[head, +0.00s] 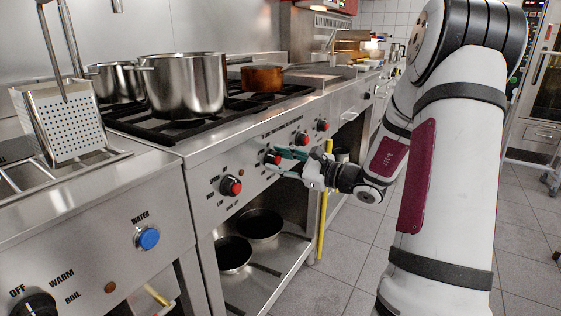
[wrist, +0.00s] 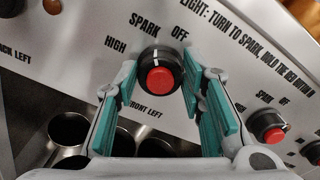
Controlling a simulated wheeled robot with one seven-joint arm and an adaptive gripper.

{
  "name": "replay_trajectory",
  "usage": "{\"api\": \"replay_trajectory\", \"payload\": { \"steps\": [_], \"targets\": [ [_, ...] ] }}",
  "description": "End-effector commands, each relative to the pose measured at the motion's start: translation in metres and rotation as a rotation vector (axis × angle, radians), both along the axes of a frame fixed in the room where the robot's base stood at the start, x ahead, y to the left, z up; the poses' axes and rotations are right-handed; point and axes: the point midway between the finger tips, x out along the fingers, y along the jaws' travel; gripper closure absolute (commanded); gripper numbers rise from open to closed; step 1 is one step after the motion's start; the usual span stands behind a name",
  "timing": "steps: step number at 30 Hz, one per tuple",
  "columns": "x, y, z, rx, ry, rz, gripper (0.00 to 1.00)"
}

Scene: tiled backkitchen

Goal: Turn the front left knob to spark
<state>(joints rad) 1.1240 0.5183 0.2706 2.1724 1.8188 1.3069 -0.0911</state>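The front left knob (wrist: 160,70) is black with a red centre button and sits on the steel stove panel. Its label "FRONT LEFT" shows below it in the wrist view. Its white mark points up, between the words "SPARK" and "OFF". In the head view the same knob (head: 273,158) is partly hidden by my gripper (head: 287,162). My gripper (wrist: 160,78) is open, with one teal-padded finger on each side of the knob. A gap shows at the left finger; I cannot tell whether the right finger touches the knob.
Another red-centred knob (wrist: 268,126) is right of my gripper in the wrist view. The back left knob (head: 231,187) is nearer in the head view. Pots (head: 186,85) stand on the stove. Pans (head: 260,224) sit on the open shelf below.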

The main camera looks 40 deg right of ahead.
Motion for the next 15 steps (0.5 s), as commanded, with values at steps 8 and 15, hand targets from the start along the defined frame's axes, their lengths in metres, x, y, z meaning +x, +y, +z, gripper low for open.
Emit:
{"api": "replay_trajectory", "payload": {
  "steps": [8, 15],
  "targets": [
    [0.000, 0.000, 0.000, 0.001, 0.000, 0.000, 0.46],
    [-0.011, -0.005, 0.000, 0.001, 0.000, -0.003, 0.46]
  ]
}}
